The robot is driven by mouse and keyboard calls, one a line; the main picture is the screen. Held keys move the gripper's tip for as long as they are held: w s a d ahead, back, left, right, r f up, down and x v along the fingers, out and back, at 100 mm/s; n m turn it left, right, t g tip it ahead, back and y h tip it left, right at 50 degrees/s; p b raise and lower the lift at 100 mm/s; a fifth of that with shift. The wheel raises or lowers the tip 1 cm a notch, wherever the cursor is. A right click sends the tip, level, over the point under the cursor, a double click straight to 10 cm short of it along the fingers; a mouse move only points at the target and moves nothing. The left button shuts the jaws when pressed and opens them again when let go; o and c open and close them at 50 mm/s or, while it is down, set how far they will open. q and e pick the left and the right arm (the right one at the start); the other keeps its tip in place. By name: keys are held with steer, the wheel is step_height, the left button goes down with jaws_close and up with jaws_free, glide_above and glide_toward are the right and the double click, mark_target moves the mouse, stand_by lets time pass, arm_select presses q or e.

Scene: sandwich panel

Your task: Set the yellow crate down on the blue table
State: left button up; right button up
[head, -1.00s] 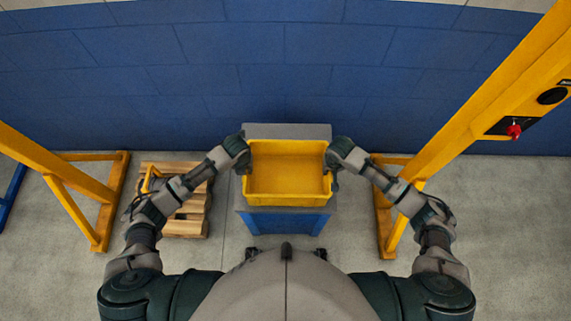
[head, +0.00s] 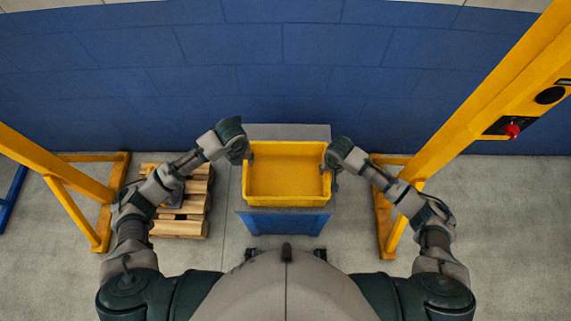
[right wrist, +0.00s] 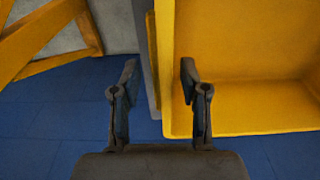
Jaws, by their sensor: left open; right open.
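The yellow crate (head: 288,200) is empty and rests level on the grey top of the blue table (head: 288,132). My left gripper (head: 247,155) is open, just beside the crate's left rim; its fingers are small and partly hidden, so I cannot tell whether they touch it. My right gripper (head: 332,164) is at the crate's right rim. In the right wrist view the right gripper (right wrist: 158,80) is open, one finger over the crate's inside (right wrist: 245,60) and the other outside, with the side wall between them. Contact cannot be told.
A wooden pallet (head: 180,228) lies on the floor to the left. Yellow frames stand at the left (head: 60,170) and right (head: 455,130), the right one with a red knob (head: 512,131). A blue wall (head: 290,60) is behind the table.

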steer(key=shift+r, duration=0.1)
arm_select(q)
steer(key=shift+r, duration=0.75)
arm_select(e)
step_height(320, 180, up, 12)
steer(key=s, duration=0.1)
steer(key=shift+f, duration=0.2)
arm_select(q)
steer(key=shift+a, duration=0.15)
steer(key=shift+s, duration=0.15)
arm_select(e)
steer(key=shift+s+a, duration=0.1)
steer(key=shift+s, duration=0.05)
